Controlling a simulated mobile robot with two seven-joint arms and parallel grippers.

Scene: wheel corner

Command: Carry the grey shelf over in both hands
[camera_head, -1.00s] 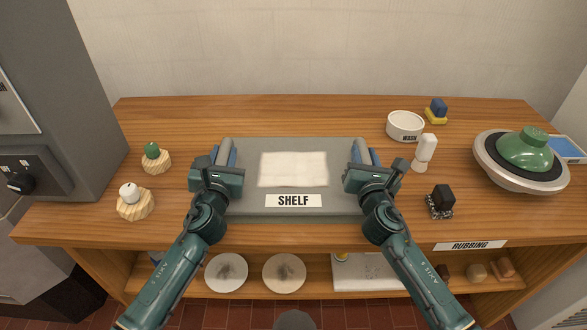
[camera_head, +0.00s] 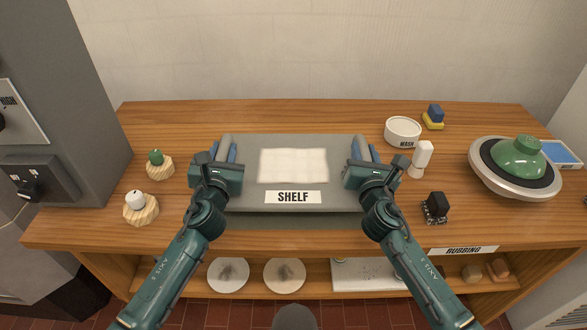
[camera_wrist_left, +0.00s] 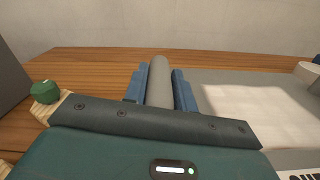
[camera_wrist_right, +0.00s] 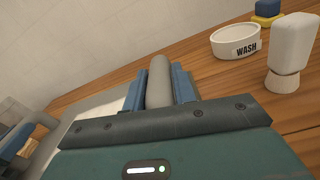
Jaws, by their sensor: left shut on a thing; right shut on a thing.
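The grey shelf (camera_head: 245,200) is a flat board with a "SHELF" label on its front edge and a white cloth-like sheet (camera_head: 293,165) on top. It looks level and slightly above the wooden counter, with a shadow below its front edge. My left gripper (camera_head: 226,158) is shut on the shelf's left handle, a grey bar that shows between blue fingers in the left wrist view (camera_wrist_left: 159,85). My right gripper (camera_head: 365,158) is shut on the right handle, which also shows between the fingers in the right wrist view (camera_wrist_right: 159,85).
On the counter (camera_head: 290,115) at right are a white "WASH" bowl (camera_head: 402,132), a white-headed tool (camera_head: 421,158), a black block (camera_head: 435,207) and a wheel with a green dome (camera_head: 521,158). At left are two wooden pieces with green (camera_head: 159,165) and white (camera_head: 141,207) knobs.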

